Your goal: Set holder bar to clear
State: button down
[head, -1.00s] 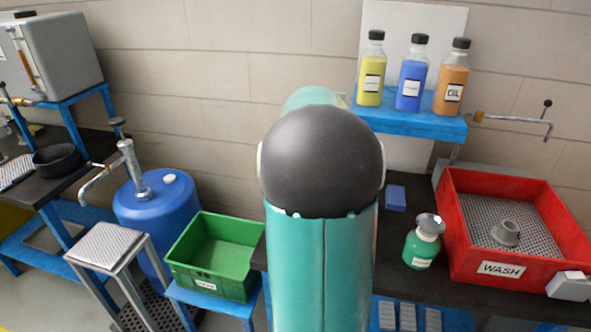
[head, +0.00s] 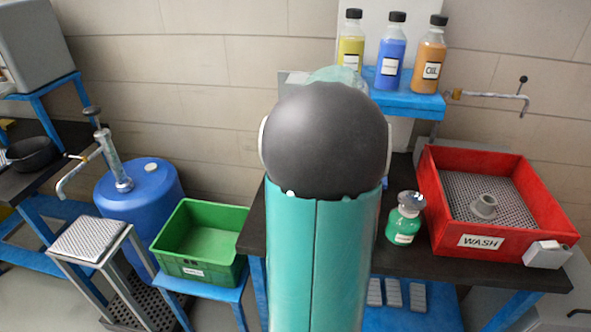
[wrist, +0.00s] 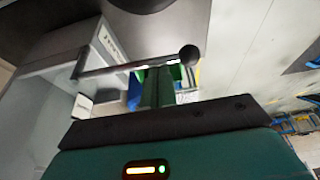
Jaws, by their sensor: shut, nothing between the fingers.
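In the wrist view a thin metal bar (wrist: 125,65) ends in a dark ball knob (wrist: 189,55). It sticks out from a pale grey box-like unit (wrist: 62,45) and looks like the holder bar, though no label on the bar can be read. My gripper (wrist: 157,75) shows as narrow green fingers, shut and empty. The fingertips appear close to the bar, which crosses the picture near them; whether they touch cannot be told. In the head view my arm hides my gripper, and I cannot pick out this bar there.
A red wash tray (head: 560,205) and a green bottle (head: 404,220) stand on the dark bench right of my arm. A green crate (head: 178,262), a blue drum (head: 140,200) and a metal stand (head: 90,240) are left. Bottles stand on a blue shelf (head: 420,105).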

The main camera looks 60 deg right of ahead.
jog(key=shift+s+d+n+y, duration=0.25)
jog(key=shift+s+d+n, duration=0.25)
jog(key=shift+s+n, duration=0.35)
jog(key=shift+s+d+n+y, duration=0.25)
jog(key=shift+s+d+n, duration=0.35)
jog(key=shift+s, duration=0.3)
jog(key=shift+r, duration=0.1)
